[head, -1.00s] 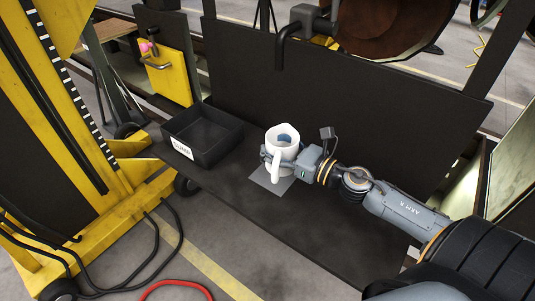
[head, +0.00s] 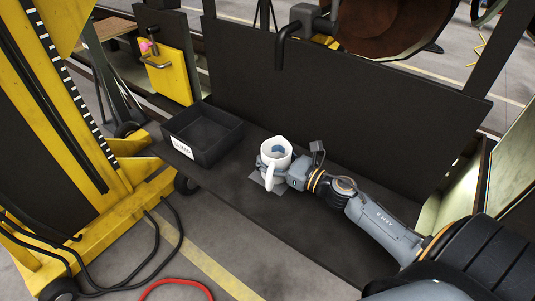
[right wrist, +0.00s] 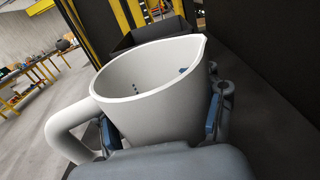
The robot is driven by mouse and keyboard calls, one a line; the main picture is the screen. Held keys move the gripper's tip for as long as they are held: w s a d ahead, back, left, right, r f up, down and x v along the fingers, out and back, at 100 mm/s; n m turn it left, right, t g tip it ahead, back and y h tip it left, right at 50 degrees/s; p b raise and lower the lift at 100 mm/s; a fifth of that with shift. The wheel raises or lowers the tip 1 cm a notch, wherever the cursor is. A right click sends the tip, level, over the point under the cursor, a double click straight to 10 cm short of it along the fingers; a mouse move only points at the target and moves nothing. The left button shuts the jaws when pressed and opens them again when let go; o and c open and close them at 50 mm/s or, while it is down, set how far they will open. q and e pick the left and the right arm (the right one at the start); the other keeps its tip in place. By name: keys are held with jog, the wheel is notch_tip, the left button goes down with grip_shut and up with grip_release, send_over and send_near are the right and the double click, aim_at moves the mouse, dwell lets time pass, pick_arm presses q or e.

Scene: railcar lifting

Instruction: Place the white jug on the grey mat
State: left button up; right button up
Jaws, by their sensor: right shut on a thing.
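The white jug (head: 281,156) is upright over the grey mat (head: 256,180) on the dark bench, and its handle faces the front. The jug hides much of the mat; I cannot tell if its base touches the mat. My right gripper (head: 274,164) is shut around the jug's body, coming from the right. In the right wrist view the jug (right wrist: 165,105) fills the middle, with blue-padded fingers on both sides and its handle at the left. My left gripper is not in view.
A black open bin (head: 205,148) with a white label stands on the bench (head: 235,190) left of the jug. A dark upright panel (head: 350,120) rises behind. A yellow lift frame (head: 90,150) stands at the left. The bench front edge is close to the mat.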

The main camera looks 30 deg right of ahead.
aim_at(288, 166)
jog(key=o, duration=1.3)
jog(key=shift+o, duration=0.2)
jog(key=shift+r+p, duration=0.15)
jog(key=shift+p, duration=0.15)
jog(key=shift+s+d+f, duration=0.1)
jog(key=shift+s+f, duration=0.1)
jog(key=shift+s, duration=0.1)
jog(key=b+v, duration=0.4)
jog(key=v, duration=0.6)
jog(key=shift+s, duration=0.15)
jog(key=shift+s+d+r, duration=0.2)
jog(key=shift+s+d, duration=0.05)
jog(key=shift+s, duration=0.3)
